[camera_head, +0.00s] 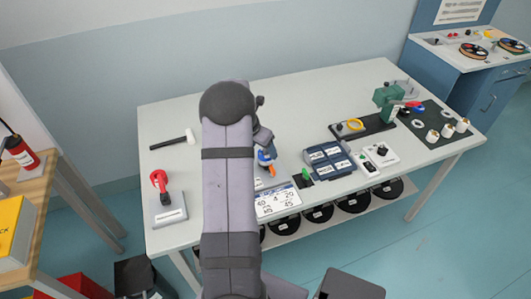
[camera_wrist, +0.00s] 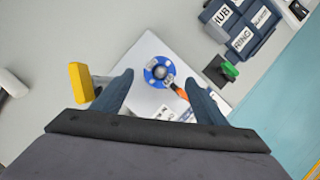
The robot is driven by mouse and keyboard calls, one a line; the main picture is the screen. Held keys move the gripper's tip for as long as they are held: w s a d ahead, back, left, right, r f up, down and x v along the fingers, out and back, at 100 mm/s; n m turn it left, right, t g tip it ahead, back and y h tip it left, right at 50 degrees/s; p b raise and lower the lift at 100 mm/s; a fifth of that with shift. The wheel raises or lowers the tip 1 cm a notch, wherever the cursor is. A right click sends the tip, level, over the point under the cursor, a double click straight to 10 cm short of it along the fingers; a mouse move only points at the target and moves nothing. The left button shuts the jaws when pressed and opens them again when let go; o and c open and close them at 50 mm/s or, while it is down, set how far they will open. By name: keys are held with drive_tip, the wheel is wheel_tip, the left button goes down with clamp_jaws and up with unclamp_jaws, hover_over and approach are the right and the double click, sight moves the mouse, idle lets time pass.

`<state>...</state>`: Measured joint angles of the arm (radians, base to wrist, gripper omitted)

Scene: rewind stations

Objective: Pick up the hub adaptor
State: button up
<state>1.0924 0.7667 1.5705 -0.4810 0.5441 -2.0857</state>
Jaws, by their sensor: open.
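A round blue piece with a silver centre, which looks like the hub adaptor (camera_wrist: 151,74), sits on a pale square plate (camera_wrist: 147,52) in the wrist view. An orange part (camera_wrist: 179,91) sticks out at its lower right. In the head view, a small blue and orange patch (camera_head: 265,158) shows beside my arm, which hides most of the plate. My gripper (camera_wrist: 158,77) is open and empty. In the wrist view its two fingers lie left and right of the blue piece, with visible gaps. How high the fingers are above it I cannot tell.
A yellow block (camera_wrist: 80,82) stands just left of the left finger. To the right are a green-knobbed piece on a dark pad (camera_wrist: 216,73) and a blue labelled bin (camera_wrist: 246,47). A mallet (camera_head: 172,142) and red-handled device (camera_head: 168,212) lie left; the table's back middle is clear.

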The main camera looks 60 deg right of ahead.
drive_tip(key=shift+p+x, duration=0.3)
drive_tip(key=shift+x, duration=1.1)
drive_tip(key=shift+d, duration=0.1)
drive_tip(key=c, duration=1.1)
wheel_tip(320, 180, up, 10)
drive_tip(key=shift+r+b, duration=0.1)
drive_tip(key=shift+b, duration=0.95)
